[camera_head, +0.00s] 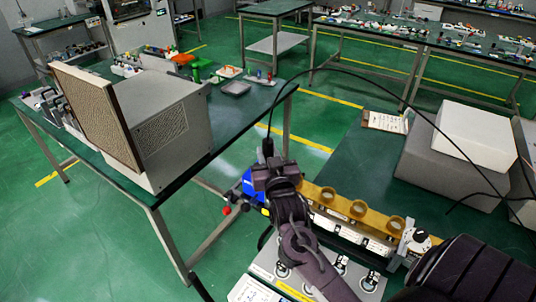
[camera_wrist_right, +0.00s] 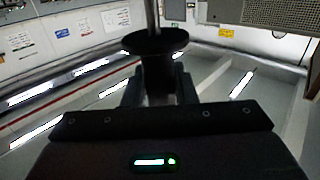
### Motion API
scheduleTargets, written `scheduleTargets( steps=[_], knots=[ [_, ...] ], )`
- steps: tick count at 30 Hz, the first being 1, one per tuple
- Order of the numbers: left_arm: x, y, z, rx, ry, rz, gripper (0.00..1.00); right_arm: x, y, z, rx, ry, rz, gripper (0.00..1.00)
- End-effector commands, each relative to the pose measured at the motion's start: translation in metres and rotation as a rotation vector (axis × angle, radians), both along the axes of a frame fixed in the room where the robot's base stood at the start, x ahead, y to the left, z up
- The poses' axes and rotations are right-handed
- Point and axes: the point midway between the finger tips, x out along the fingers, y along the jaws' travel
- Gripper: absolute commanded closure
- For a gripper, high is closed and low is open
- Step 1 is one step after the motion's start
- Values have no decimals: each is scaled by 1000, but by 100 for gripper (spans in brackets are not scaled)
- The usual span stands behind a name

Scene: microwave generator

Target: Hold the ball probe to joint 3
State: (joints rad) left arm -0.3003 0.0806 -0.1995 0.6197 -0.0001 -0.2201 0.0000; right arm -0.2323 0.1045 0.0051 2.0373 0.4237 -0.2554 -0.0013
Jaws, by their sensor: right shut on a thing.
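A thin black cable rises from the probe and arcs to the right. In the right wrist view, the probe's black round flange (camera_wrist_right: 155,41) and shaft stand between the fingers (camera_wrist_right: 155,88); its tip is hidden. A brass-coloured waveguide (camera_head: 340,203) with several round openings runs rightward from behind the gripper. I cannot tell which opening or connection is joint 3, or whether the probe touches anything. My left gripper is not in view.
A blue unit (camera_head: 255,189) with a red knob stands left of the gripper. A black-and-white dial (camera_head: 420,239) is at the waveguide's right. Grey and white boxes (camera_head: 475,137) stand behind on the bench.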

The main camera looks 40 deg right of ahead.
Motion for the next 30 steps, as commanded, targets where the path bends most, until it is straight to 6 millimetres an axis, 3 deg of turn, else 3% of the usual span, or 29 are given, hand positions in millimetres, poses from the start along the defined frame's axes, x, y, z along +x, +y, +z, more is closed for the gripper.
scheduleTargets(
  steps=[1, 18, 30],
  knots=[
    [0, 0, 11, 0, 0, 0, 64, 0, 0, 12, 0, -2, 0, 100],
    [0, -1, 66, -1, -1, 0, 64, 0, 0, 68, -1, -2, 0, 100],
    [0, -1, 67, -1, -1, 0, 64, 0, 0, 69, 0, -1, 0, 100]
  ],
)
